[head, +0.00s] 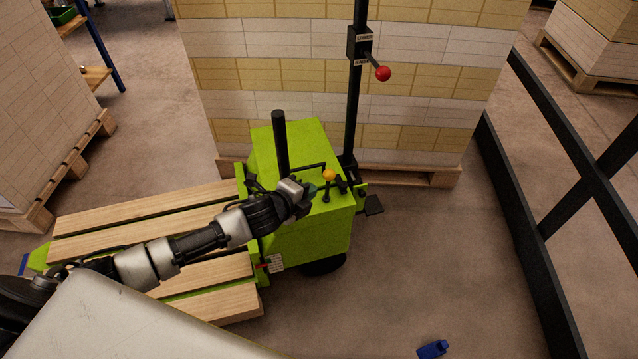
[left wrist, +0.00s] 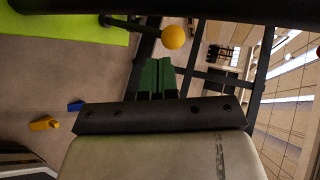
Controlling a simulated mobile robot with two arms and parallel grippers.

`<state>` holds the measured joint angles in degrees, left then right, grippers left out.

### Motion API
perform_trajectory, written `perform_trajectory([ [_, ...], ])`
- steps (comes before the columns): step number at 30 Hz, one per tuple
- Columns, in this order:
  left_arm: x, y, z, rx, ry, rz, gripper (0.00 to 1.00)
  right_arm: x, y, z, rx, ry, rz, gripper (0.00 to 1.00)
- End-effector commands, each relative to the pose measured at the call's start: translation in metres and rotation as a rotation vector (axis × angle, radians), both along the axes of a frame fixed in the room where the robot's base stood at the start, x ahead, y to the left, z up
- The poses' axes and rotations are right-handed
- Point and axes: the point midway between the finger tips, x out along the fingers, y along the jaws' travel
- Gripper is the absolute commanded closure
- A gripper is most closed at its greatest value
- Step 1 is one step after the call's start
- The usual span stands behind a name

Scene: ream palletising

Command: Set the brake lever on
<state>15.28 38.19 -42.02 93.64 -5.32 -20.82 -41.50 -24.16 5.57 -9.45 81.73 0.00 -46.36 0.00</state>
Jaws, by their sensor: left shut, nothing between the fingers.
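A short dark lever with a yellow-orange ball knob (head: 329,175) stands on top of the green truck body (head: 300,230); it is the likely brake lever, though I can read no label on it. My left gripper (head: 309,189) is just left of the knob in the head view, shut and empty. In the left wrist view the knob (left wrist: 173,37) shows just beyond the green fingertips (left wrist: 157,68). I cannot tell whether they touch the lever. My right gripper is not in view.
A black post (head: 355,110) carries another lever with a red ball (head: 383,73), by labels reading LOWER and RAISE. A wooden pallet (head: 405,176) with stacked reams stands behind. Black railing (head: 545,215) is at right.

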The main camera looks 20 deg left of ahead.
Motion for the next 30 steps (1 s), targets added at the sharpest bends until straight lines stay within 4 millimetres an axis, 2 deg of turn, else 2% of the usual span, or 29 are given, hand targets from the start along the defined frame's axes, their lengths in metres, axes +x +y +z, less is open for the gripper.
perform_trajectory([
  [3, 0.021, -0.007, -0.004, -0.001, -0.003, 0.001, 1.0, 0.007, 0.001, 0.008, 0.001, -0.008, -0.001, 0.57],
  [9, 0.038, -0.013, -0.006, 0.0, 0.0, 0.001, 1.0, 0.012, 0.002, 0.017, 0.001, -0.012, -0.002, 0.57],
  [24, 0.043, -0.013, -0.005, 0.001, 0.001, 0.001, 1.0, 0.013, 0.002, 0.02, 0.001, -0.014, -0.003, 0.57],
  [30, 0.051, -0.008, 0.0, 0.0, 0.0, 0.001, 1.0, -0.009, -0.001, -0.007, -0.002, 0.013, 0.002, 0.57],
])
